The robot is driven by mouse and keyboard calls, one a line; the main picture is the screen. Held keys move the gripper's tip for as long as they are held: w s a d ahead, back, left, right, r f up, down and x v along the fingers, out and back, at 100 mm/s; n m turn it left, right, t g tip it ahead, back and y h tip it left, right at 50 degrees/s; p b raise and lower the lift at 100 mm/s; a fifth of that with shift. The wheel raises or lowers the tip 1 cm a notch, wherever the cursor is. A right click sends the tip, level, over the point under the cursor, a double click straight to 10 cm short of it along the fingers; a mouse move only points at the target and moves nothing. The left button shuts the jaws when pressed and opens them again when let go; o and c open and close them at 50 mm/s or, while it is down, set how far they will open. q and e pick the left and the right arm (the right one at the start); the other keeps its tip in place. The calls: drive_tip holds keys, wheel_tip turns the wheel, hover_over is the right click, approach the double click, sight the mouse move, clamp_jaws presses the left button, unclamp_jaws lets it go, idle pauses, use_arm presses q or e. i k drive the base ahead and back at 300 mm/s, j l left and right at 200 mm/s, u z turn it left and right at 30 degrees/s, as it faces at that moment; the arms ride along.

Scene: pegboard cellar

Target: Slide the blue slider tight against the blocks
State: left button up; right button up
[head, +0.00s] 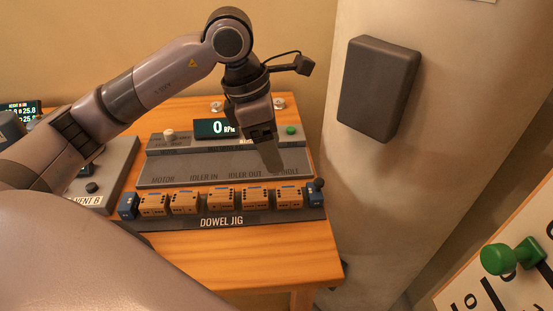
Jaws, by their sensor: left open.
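The dowel jig (262,217) lies along the front of the wooden table, with several orange-brown blocks (220,198) in a row on it. The blue slider (314,197), with a dark round knob on top, sits at the right end of the row, close to the last block; I cannot tell whether they touch. A blue end piece (128,206) is at the left end of the row. My left gripper (268,155) is open, pointing down over the grey panel behind the jig, behind and left of the slider and apart from it. My right gripper is out of view.
The grey panel (160,174) behind the jig carries a lit display (213,128) and a green button (291,130). Another grey unit (117,160) stands at left. A pale column with a dark box (379,88) rises right of the table. A board with a green knob (498,259) is at lower right.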

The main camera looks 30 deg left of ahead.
sight(315, 195)
drive_tip(key=k, duration=1)
